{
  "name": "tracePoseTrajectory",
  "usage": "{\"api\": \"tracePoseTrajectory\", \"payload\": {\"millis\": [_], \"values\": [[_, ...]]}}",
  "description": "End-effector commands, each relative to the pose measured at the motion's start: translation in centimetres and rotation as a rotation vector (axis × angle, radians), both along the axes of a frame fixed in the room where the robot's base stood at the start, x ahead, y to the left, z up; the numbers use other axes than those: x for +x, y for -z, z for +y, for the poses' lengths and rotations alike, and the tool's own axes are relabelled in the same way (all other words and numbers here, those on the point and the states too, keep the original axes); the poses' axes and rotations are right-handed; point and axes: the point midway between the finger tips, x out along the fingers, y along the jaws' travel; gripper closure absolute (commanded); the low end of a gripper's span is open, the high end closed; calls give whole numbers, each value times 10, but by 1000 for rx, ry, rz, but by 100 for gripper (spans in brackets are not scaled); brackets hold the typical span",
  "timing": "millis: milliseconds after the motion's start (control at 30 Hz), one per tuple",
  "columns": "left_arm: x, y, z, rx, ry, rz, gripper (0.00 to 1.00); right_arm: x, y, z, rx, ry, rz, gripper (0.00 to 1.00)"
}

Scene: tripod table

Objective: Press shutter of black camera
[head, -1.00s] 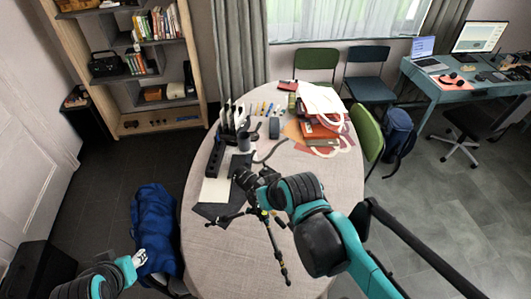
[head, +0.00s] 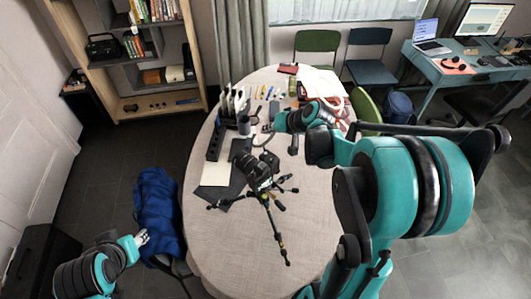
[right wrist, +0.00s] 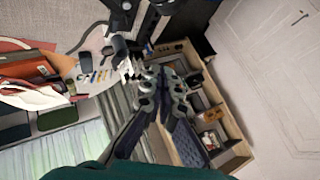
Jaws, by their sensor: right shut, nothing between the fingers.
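The black camera (head: 254,170) sits on a small black tripod (head: 272,213) with spread legs, on the round table (head: 235,245). My right gripper (head: 264,132) is just beyond the camera in the head view, and apart from it as far as I can tell. In the right wrist view my right gripper (right wrist: 138,74) is shut and empty, and dark parts of the camera and tripod (right wrist: 122,14) show at the top edge. The shutter button is too small to make out. My left gripper (head: 142,238) is beside the blue bag, away from the table; its finger gap is unclear.
A black power strip (head: 215,142), grey paper and cream sheets (head: 216,174) lie left of the camera. Pens and a file rack (head: 234,102) stand behind it. A bag with books (head: 325,90) is at the back right.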

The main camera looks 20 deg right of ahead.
Motion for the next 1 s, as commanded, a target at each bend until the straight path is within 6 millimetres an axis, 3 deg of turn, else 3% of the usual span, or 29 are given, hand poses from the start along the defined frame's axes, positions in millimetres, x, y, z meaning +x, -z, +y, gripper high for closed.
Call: {"api": "tracePoseTrajectory", "payload": {"millis": [367, 833, 1000], "values": [[0, 8, 0, 0, 0, 0, 60, 0, 10, 0, -1, 0, 0, 100], [0, 57, 0, 0, 0, 0, 60, -1, 73, 0, -2, 1, 0, 100], [0, 70, 0, 0, 0, 0, 60, -1, 87, 0, -1, 0, 0, 100]]}}
